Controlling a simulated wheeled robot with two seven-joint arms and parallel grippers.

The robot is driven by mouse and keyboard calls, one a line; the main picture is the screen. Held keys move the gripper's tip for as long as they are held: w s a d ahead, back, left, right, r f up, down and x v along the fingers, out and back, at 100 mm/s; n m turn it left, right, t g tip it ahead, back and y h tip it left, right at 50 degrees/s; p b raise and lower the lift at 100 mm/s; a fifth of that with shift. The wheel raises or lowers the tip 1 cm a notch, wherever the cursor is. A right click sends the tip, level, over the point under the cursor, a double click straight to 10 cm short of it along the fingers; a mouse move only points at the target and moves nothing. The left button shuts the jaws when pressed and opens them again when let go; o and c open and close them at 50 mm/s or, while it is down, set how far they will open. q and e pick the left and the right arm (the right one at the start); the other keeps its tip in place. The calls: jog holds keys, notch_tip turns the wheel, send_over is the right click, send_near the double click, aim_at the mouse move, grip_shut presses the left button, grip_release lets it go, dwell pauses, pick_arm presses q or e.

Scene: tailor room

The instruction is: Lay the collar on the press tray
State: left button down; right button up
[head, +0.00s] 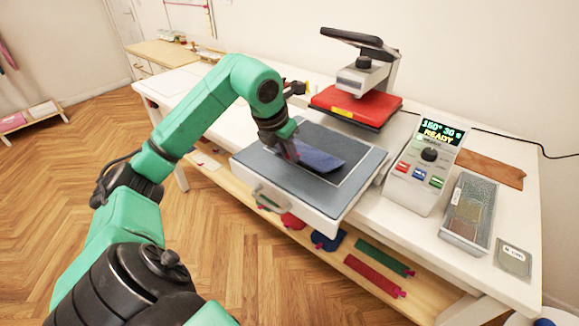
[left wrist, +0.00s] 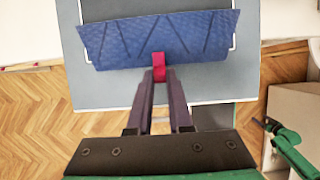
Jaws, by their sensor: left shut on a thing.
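The collar (head: 322,160) is a blue, curved strip with darker slanted lines and a small pink tab at its near edge. My left gripper (head: 291,153) is shut on that tab, and in the left wrist view the fingertips (left wrist: 159,76) pinch it. The collar (left wrist: 160,38) is over the press tray (head: 275,183), a flat grey surface with a pale outline, pulled out at the table's front. I cannot tell whether the collar touches the tray. A green arm part of mine with a dark tip shows at the lower right of the left wrist view, too small to read.
A red heat press (head: 355,107) stands behind the tray. A control box (head: 425,165) reading READY is to the right, beside a glass-topped box (head: 468,212) and a small labelled card (head: 513,260). Coloured pieces lie on the lower shelf (head: 335,268).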

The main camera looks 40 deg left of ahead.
aim_at(291, 171)
pick_arm(q)
notch_tip(291, 171, down, 3)
jog(key=shift+a+f, duration=0.15)
jog(key=shift+f, duration=0.05)
jog(key=shift+f+b, duration=0.25)
jog(key=shift+b, duration=0.1)
jog(key=c, duration=0.9)
grip_release()
jog(key=shift+o, duration=0.3)
